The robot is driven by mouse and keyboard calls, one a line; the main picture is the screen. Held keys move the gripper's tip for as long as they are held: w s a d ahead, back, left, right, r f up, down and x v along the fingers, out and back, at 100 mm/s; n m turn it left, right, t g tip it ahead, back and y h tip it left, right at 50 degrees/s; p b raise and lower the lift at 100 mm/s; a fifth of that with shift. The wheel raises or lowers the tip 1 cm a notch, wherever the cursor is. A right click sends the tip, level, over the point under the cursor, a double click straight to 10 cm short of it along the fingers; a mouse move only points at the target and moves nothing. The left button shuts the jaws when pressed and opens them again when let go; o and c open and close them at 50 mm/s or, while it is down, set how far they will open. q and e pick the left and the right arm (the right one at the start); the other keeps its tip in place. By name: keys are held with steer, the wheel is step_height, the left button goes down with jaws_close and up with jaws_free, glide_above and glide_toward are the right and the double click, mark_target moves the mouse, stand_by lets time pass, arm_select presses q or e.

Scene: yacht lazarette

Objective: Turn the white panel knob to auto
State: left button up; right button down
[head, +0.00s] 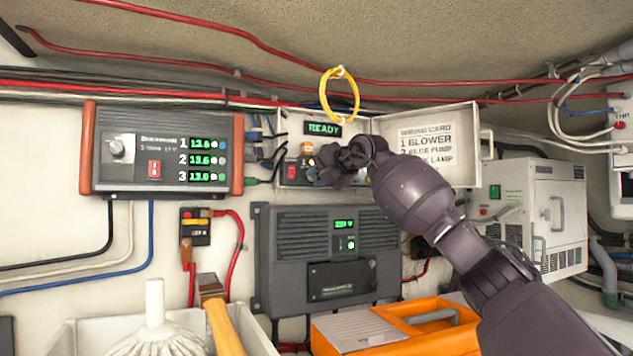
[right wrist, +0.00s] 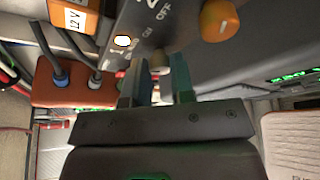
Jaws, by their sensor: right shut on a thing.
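The white panel is the open box with a green READY display (head: 323,129) in the middle of the head view. My right gripper (head: 335,165) is at its lower front and hides part of it. My left gripper is not in view.
An orange knob (right wrist: 218,19) is close to the fingers. The panel's open door (head: 430,140) carries a printed card. A charger (head: 160,150) is to the left and a grey unit (head: 330,225) below. A yellow ring (head: 322,95) hangs above.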

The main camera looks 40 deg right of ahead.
steer(key=shift+d+f+m+t+b, duration=0.1)
steer(key=shift+m+t+b, duration=0.25)
steer(key=shift+m, duration=0.35)
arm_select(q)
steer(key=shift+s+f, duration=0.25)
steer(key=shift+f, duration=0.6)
arm_select(e)
steer(key=shift+y, duration=0.4)
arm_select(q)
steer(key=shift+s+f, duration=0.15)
arm_select(e)
steer(key=shift+m, duration=0.3)
steer(key=c, duration=1)
jaws_free()
steer(key=shift+s, duration=0.1)
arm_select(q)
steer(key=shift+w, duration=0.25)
